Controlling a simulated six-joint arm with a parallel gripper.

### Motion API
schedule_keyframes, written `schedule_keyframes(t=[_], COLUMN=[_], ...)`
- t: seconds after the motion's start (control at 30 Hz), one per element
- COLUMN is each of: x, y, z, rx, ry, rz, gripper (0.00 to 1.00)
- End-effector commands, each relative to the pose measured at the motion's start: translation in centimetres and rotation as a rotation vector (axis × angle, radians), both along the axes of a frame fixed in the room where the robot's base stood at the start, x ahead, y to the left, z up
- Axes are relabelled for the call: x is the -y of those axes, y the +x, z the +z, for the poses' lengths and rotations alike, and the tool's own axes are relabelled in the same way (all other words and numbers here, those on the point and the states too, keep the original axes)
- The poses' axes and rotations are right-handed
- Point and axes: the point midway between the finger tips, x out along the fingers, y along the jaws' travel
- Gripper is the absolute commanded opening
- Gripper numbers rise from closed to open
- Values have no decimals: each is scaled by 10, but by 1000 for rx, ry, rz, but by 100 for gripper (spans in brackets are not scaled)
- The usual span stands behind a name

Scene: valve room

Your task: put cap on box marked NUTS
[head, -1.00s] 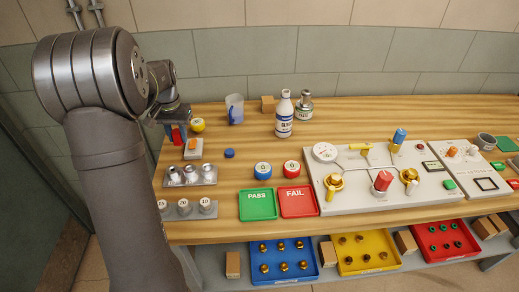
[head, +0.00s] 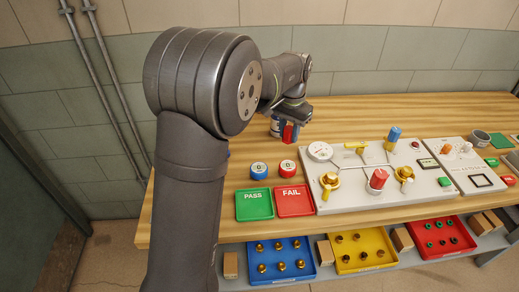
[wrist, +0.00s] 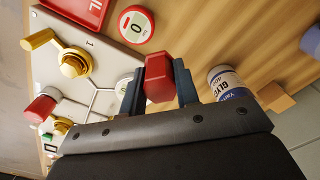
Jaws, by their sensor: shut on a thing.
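My gripper (head: 289,132) is shut on a red block-like piece (wrist: 158,80), held between the two blue-grey fingers above the wooden bench. I cannot tell whether this piece is the cap. In the wrist view it is beside a white bottle (wrist: 228,82) with a dark blue band, with a gap between them. In the head view my gripper and arm hide most of that bottle. I can read no NUTS marking in any view. A small brown box (wrist: 275,97) stands beyond the bottle; no lettering shows on it.
The valve panel (head: 340,196) lies to the right of my gripper. Green PASS (head: 254,213) and red FAIL (head: 294,211) trays and two round dials marked 0 (head: 288,166) are in front. Blue, yellow and red parts trays (head: 282,278) stand on the lower shelf.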

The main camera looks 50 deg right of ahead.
Motion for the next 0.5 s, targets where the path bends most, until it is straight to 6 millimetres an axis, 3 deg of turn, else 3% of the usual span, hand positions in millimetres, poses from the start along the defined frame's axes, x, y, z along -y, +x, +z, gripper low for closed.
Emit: schedule_keyframes(t=[0.33, 0.5], x=[0, 1], y=[1, 18], z=[-1, -12], rx=[0, 0], ry=[0, 1], rz=[-1, 1], gripper=[7, 7])
